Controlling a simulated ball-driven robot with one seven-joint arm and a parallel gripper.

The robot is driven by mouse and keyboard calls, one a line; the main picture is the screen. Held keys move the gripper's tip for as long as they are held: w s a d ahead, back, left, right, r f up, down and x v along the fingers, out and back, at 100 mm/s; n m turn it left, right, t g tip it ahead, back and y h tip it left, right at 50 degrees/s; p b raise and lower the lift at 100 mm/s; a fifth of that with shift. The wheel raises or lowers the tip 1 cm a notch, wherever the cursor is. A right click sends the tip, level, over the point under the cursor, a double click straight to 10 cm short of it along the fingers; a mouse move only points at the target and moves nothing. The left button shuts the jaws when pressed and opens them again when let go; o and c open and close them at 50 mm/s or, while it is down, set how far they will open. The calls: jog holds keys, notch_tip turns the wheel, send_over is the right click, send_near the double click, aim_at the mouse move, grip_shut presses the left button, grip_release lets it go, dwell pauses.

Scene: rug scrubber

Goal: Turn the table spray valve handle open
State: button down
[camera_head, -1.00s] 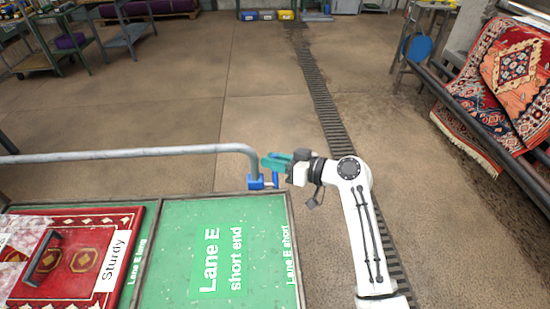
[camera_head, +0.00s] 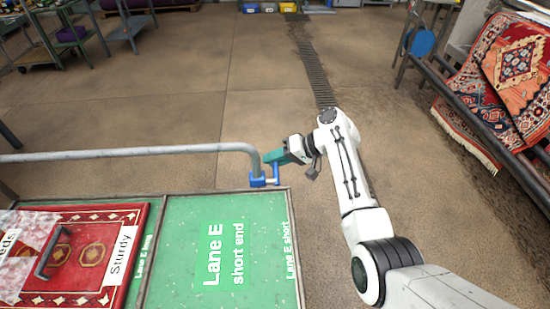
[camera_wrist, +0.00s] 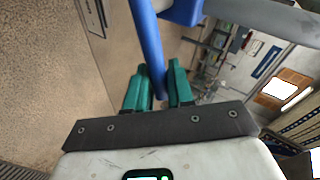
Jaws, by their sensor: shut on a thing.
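The table spray valve is a small blue fitting (camera_head: 260,181) at the end of the grey pipe (camera_head: 150,153), by the far right corner of the green table. Its blue handle (camera_head: 276,171) stands up on the right side of the fitting. My gripper (camera_head: 272,157), with teal fingers, is at the top of the handle. In the wrist view, the long blue handle (camera_wrist: 150,42) runs down between the two fingertips of my gripper (camera_wrist: 158,72), and they are shut on it. The fingers hide part of the handle's end in the head view.
A rail with hanging patterned rugs (camera_head: 500,80) stands at the right. The floor behind and right of the table is clear, with a drain grate (camera_head: 315,75).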

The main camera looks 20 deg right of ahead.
jog(key=shift+w+f+m+g+b, duration=0.1)
jog(key=shift+f+m+g+b, duration=0.8)
jog(key=shift+f+g+b, duration=0.2)
jog(key=shift+y, duration=0.3)
jog(key=c, duration=1.1)
grip_release()
jog(key=shift+c, duration=0.2)
jog(key=v, duration=1.1)
jog(key=shift+w, duration=0.1)
